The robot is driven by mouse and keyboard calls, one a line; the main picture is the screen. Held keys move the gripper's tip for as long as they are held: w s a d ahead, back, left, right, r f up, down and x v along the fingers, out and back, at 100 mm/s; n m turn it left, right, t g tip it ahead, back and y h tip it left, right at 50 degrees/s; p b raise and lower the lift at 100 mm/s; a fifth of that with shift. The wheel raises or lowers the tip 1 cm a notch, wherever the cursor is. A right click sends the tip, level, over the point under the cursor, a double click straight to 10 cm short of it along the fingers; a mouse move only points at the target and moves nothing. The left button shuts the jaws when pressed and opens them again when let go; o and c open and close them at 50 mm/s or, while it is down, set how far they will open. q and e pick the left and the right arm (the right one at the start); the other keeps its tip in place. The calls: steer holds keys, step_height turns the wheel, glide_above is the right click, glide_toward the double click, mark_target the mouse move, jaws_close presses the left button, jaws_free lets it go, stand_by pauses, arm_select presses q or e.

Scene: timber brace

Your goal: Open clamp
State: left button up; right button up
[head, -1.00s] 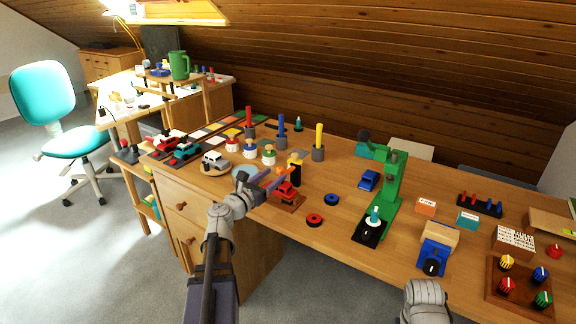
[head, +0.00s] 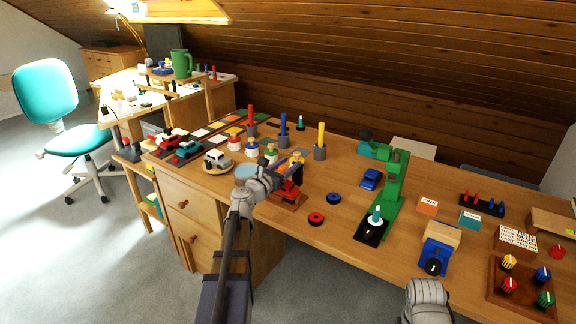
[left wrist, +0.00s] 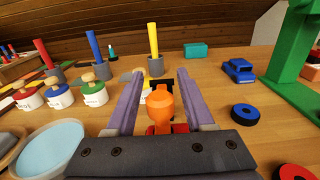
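A blue clamp (head: 436,258) with a black knob at its front stands at the front edge of the bench, right of centre in the head view. A pale wooden block (head: 443,234) sits in its top. My left gripper (head: 290,165) is far to its left, above a red toy (head: 288,190) on a small wooden board. In the left wrist view, the two fingers (left wrist: 158,85) are apart. An orange rounded piece (left wrist: 160,107) shows between them, with gaps on both sides. Part of my right arm shows at the bottom of the head view, but its gripper fingers do not.
A green stand (head: 392,185) rises between my left gripper and the clamp. A red ring (head: 316,219) and a blue ring (head: 333,198) lie nearby. A wooden tray (head: 493,283) with coloured knobs is right of the clamp. Several coloured posts stand behind my left gripper.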

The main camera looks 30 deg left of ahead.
arm_select(q)
jaws_close()
stand_by(1.2)
